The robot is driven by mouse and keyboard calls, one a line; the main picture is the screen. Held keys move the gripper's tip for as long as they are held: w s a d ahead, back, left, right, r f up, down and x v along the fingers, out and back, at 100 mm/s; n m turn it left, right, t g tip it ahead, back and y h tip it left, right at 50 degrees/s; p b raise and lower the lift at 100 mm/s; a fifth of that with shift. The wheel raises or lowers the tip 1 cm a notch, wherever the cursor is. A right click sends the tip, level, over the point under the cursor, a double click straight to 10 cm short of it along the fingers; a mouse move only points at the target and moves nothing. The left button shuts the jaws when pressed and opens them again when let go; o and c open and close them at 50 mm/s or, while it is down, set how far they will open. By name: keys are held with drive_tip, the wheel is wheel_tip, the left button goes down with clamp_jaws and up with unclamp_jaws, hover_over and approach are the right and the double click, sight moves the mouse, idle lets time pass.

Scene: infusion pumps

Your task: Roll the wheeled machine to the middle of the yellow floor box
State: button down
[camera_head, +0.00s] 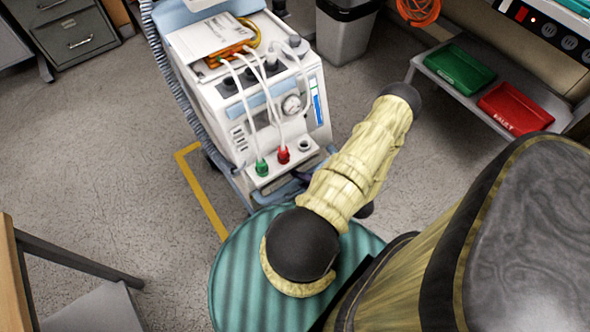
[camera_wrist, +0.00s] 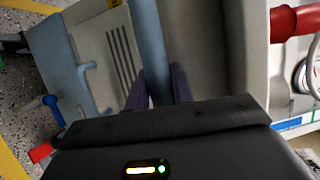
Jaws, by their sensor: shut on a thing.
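The wheeled machine (camera_head: 262,105), white and pale blue with a gauge, white hoses and red and green connectors, stands upright in the upper middle of the head view. An L-shaped yellow floor line (camera_head: 202,195) shows at its lower left; the rest of the floor box is hidden behind the machine and my arm. In the wrist view, the dark fingers of my gripper (camera_wrist: 162,88) are closed around a blue bar (camera_wrist: 149,45) of the machine. My gripper is hidden in the head view. Yellow line pieces (camera_wrist: 28,6) also show at the wrist view's left edge.
A grey bin (camera_head: 343,35) stands behind the machine. A shelf at right holds a green tray (camera_head: 460,68) and a red tray (camera_head: 515,108). A drawer cabinet (camera_head: 68,32) is at upper left, a table (camera_head: 12,275) at lower left. Floor left of the machine is clear.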

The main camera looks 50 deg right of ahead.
idle(0.3)
drive_tip(key=c, duration=1.2)
unclamp_jaws()
drive_tip(key=shift+s, duration=0.1)
drive_tip(key=p+v, duration=0.2)
drive_tip(key=v, duration=1.5)
drive_tip(key=shift+s, duration=0.15)
drive_tip(key=shift+d+f, duration=0.1)
drive_tip(key=shift+d, duration=0.05)
